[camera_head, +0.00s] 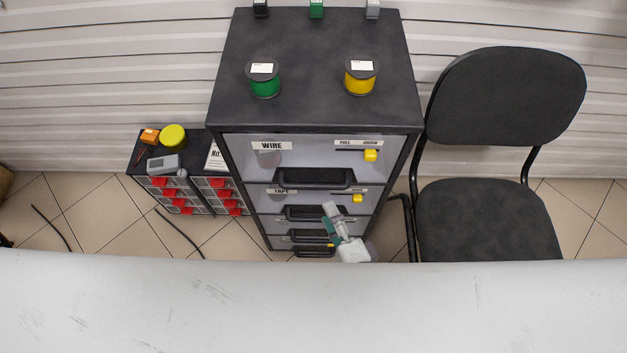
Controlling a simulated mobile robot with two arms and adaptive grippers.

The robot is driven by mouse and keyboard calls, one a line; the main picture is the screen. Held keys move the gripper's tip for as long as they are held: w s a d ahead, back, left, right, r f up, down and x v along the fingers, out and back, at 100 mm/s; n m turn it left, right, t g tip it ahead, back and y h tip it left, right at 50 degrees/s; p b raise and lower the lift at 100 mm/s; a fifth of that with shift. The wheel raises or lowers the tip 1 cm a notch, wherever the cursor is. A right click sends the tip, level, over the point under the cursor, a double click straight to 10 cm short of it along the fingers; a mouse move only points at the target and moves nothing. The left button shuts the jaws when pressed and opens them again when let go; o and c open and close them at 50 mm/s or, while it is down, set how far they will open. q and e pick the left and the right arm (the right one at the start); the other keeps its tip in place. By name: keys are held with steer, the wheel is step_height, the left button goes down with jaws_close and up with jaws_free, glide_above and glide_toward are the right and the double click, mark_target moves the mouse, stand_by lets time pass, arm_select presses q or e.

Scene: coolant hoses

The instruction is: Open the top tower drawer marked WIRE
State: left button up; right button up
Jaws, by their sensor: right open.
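The top drawer marked WIRE (315,157) is in the dark tower in the middle of the head view. It looks shut, its light grey front in line with the tower frame. Its black handle (313,178) runs along its lower edge, and a yellow tab (370,155) sits at its right under a PULL label. My right gripper (333,217) is open, in front of the tower and below the WIRE handle in the picture. It covers part of the lower drawers and appears clear of the WIRE handle. My left gripper is not in view.
The TAPE drawer (300,197) and lower drawers are beneath. A green spool (264,82) and a yellow spool (360,80) stand on the tower. A black chair (490,215) is close on the right, a small red-handled drawer unit (180,195) on the left. A pale surface (310,305) fills the foreground.

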mark_target(316, 189)
steer(key=x, duration=0.9)
steer(key=shift+w+a+f, duration=0.1)
steer(key=shift+a, duration=0.05)
jaws_close()
